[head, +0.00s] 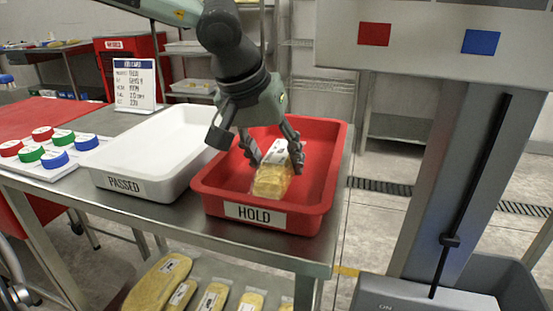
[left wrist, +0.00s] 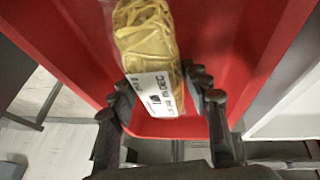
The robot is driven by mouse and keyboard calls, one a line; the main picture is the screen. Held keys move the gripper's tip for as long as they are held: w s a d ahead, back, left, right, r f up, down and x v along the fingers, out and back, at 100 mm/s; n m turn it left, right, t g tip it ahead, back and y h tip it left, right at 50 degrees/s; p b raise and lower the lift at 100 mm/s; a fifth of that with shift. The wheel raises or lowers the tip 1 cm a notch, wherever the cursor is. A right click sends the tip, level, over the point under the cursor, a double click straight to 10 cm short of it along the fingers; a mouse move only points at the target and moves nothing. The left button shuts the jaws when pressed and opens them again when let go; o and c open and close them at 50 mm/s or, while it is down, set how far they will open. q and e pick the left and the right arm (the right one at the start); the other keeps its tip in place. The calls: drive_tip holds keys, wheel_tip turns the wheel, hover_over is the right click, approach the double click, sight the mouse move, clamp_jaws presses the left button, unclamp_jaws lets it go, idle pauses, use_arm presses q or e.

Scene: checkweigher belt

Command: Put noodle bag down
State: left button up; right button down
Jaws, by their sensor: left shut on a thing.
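The noodle bag (head: 272,180) is a clear pack of yellow noodles with a white printed label. My left gripper (head: 273,155) is shut on its labelled end, over the inside of the red HOLD tray (head: 207,190). In the left wrist view the noodle bag (left wrist: 147,35) lies between the two dark fingers of my left gripper (left wrist: 165,88), with the red tray around it. I cannot tell whether the bag's lower end touches the tray floor. My right gripper is not in view.
A white PASSED tray (head: 110,183) stands left of the red tray on the steel table (head: 310,250). Red, green and blue round pieces (head: 54,158) lie further left. A sign (head: 134,83) stands behind. Several noodle bags (head: 211,298) lie on the shelf below. A grey machine column (head: 455,160) stands at right.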

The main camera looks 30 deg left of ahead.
use_arm(q)
drive_tip(key=o, duration=1.1)
drive_tip(key=shift+f, duration=0.1)
drive_tip(key=o, duration=0.4)
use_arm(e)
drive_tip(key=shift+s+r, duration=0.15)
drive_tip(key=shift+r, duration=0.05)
use_arm(q)
drive_tip(key=shift+r, duration=0.4)
drive_tip(key=p+v, duration=0.1)
drive_tip(key=v, duration=1)
drive_tip(key=shift+s+r+p, duration=0.2)
drive_tip(key=shift+p, duration=0.1)
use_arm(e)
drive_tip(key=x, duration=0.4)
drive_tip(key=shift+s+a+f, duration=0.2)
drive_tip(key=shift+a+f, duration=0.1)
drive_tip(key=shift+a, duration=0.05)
use_arm(q)
clamp_jaws()
